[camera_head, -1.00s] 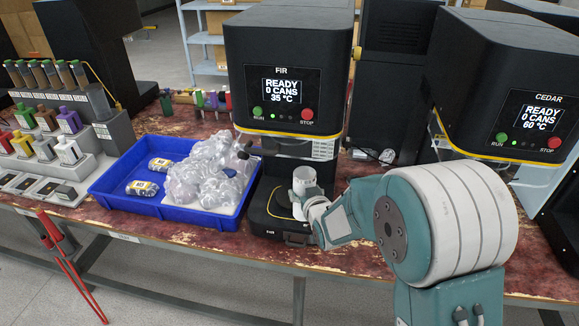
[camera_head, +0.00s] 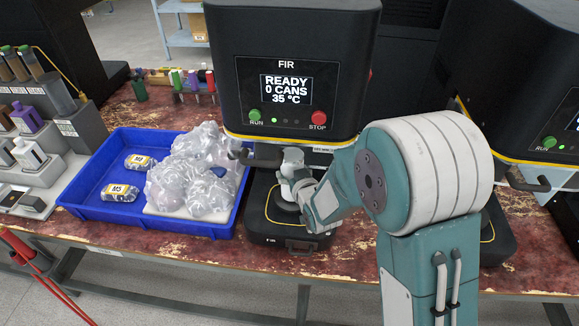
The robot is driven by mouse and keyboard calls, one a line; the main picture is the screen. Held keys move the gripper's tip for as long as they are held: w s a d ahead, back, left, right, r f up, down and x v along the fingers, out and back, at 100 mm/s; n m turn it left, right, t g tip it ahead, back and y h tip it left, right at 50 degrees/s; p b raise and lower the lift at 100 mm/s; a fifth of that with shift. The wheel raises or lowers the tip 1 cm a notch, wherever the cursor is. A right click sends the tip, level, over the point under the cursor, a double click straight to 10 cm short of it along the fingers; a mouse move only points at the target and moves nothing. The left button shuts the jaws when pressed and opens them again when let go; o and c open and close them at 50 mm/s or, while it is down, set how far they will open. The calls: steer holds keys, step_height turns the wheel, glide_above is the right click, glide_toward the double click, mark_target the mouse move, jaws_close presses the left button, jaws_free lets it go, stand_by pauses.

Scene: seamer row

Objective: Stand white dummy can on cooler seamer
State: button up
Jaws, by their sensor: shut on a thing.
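The FIR seamer (camera_head: 227,55) is a black machine whose screen reads READY, 0 CANS, 35 °C. A second black seamer (camera_head: 520,70) stands at the right; its screen is out of the frame now. The white dummy can (camera_head: 292,156) is upright over the FIR base (camera_head: 262,228), below the machine's head. My gripper (camera_head: 295,180) is shut on the can, and the fingers and wrist cover its lower part. I cannot tell whether the can's bottom touches the base.
A blue tray (camera_head: 150,222) with clear bags (camera_head: 195,175) and two small labelled packs (camera_head: 120,193) is left of the FIR seamer. A black lever (camera_head: 255,156) juts out close to the can's left. Racks of coloured bottles (camera_head: 40,140) stand further left.

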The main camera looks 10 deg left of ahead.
steer(key=shift+f, duration=0.3)
steer(key=o, duration=0.9)
steer(key=shift+d+f, duration=0.1)
steer(key=shift+o, duration=0.8)
